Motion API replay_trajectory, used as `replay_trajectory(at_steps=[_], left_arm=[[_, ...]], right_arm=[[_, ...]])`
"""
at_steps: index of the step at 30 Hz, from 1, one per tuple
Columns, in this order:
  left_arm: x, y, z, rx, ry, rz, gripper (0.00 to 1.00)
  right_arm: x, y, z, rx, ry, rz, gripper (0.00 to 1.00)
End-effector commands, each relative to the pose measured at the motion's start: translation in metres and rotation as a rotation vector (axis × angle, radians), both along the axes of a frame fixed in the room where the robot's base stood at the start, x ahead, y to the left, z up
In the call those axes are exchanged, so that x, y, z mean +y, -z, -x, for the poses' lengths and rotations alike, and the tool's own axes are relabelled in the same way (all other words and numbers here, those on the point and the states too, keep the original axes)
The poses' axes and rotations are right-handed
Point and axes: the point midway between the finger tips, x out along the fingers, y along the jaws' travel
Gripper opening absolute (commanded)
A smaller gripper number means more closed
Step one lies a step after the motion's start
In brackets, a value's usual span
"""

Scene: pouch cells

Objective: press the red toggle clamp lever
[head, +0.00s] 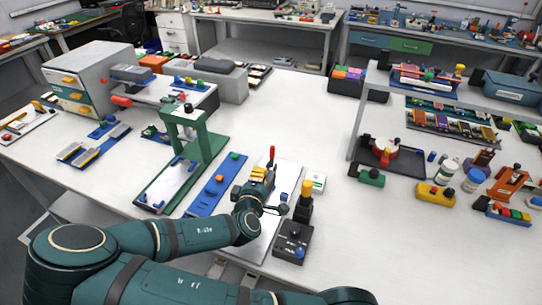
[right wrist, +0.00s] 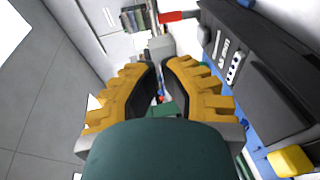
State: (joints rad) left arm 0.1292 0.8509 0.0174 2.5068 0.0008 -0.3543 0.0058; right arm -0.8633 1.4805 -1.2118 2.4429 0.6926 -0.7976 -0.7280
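A slim red lever (head: 271,155) stands upright in the head view, on or just behind a pale base plate (head: 262,238). My left gripper (head: 259,174), with yellow ridged fingers, is right beside the lever's lower end. It hides the lever's foot and the clamp body. I cannot tell whether it touches the lever or how far its fingers are apart. In the right wrist view my right gripper (right wrist: 159,66) shows two yellow fingers with a narrow gap between their tips and nothing held. A red bar (right wrist: 172,17) shows beyond them; I cannot tell what it belongs to.
A green press frame (head: 207,140) and a blue board (head: 219,184) stand left of the left gripper. A black box with a yellow-topped stick (head: 304,206) is close on its right. A grey frame (head: 354,131) stands farther right. The table's middle behind the lever is clear.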

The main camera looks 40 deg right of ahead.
Motion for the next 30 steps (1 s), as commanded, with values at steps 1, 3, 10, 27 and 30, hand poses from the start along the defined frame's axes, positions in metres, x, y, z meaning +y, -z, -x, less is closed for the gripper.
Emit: replay_trajectory(at_steps=[1, 3, 10, 27, 30], left_arm=[[0.000, 0.011, 0.001, 0.003, 0.001, -0.001, 1.00], [0.000, 0.014, 0.002, 0.006, 0.002, -0.001, 1.00], [0.000, 0.014, 0.003, 0.007, 0.005, 0.000, 1.00], [0.000, 0.019, 0.004, 0.009, 0.007, 0.001, 1.00], [0.000, 0.021, 0.005, 0.011, 0.008, 0.001, 1.00]], right_arm=[[0.001, 0.010, 0.000, -0.001, -0.001, -0.001, 0.00], [0.001, 0.014, 0.000, -0.001, -0.001, -0.001, 0.00], [0.000, 0.014, 0.000, -0.001, 0.000, -0.002, 0.00], [-0.038, 0.023, -0.029, -0.002, 0.005, -0.003, 0.00], [-0.053, 0.027, -0.042, -0.002, 0.003, -0.004, 0.00]])
